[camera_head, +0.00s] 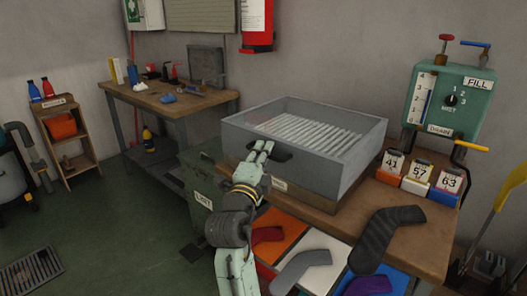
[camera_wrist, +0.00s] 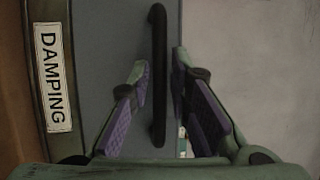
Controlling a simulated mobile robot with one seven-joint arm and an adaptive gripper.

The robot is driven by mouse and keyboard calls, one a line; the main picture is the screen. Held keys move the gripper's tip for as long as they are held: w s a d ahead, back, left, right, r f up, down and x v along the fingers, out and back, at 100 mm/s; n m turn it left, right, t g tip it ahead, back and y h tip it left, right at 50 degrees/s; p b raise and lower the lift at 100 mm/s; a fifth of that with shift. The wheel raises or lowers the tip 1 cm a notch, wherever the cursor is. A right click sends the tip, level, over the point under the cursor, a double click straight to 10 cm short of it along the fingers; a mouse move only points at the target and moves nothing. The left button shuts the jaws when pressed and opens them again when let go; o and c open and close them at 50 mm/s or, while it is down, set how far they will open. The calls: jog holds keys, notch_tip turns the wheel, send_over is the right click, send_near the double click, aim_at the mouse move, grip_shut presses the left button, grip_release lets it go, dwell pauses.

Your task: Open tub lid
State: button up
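The grey tub (camera_head: 315,187) stands on the wooden workbench. Its top looks clear, with pale ribs showing through; I cannot tell the lid's exact edges. A black bar handle (camera_head: 284,153) is on the tub's near side and runs upright through the wrist view (camera_wrist: 158,40). My gripper (camera_head: 264,147) is at this handle. In the wrist view its purple-padded fingers (camera_wrist: 161,70) are apart, one on each side of the handle, with gaps showing. A "DAMPING" label (camera_wrist: 52,77) lies to the left there.
A green FILL/DRAIN panel (camera_head: 449,100) stands behind the workbench (camera_head: 405,238) at right, with numbered boxes (camera_head: 416,178) before it. A second table (camera_head: 150,98) stands at back left. Green floor is open at left.

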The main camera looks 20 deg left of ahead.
jog(key=shift+w, duration=0.1)
grip_shut()
dwell(0.7)
